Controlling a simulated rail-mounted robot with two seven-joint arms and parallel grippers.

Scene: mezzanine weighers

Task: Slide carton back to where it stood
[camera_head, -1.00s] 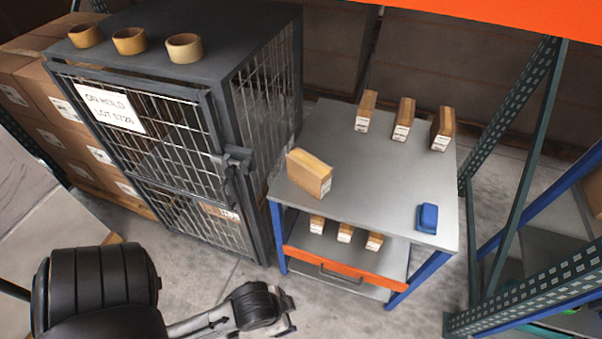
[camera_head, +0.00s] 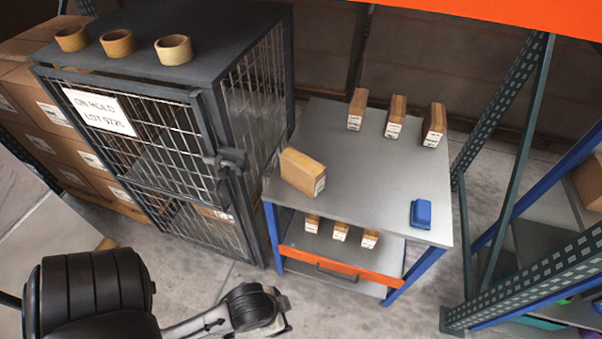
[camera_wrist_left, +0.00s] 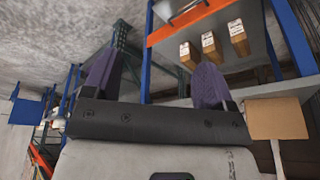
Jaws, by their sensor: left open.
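A tan carton (camera_head: 302,172) stands at an angle near the front left corner of the grey tabletop (camera_head: 350,200), with a white label on its right end. It is apart from the three smaller cartons at the back. My left arm comes in low in the head view, its end below and in front of the table; its fingertips are not clear there. In the left wrist view, which looks upside down, my left gripper (camera_wrist_left: 153,75) is open with nothing between its purple fingers. A plain tan face at the right (camera_wrist_left: 277,118) appears to be the carton. My right gripper is not shown.
Three upright cartons (camera_head: 394,117) line the table's back right. A blue object (camera_head: 421,214) lies at the front right. More cartons (camera_head: 340,231) stand on the lower shelf behind an orange bar (camera_head: 330,265). A mesh cage (camera_head: 150,130) adjoins the left. The tabletop's middle is clear.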

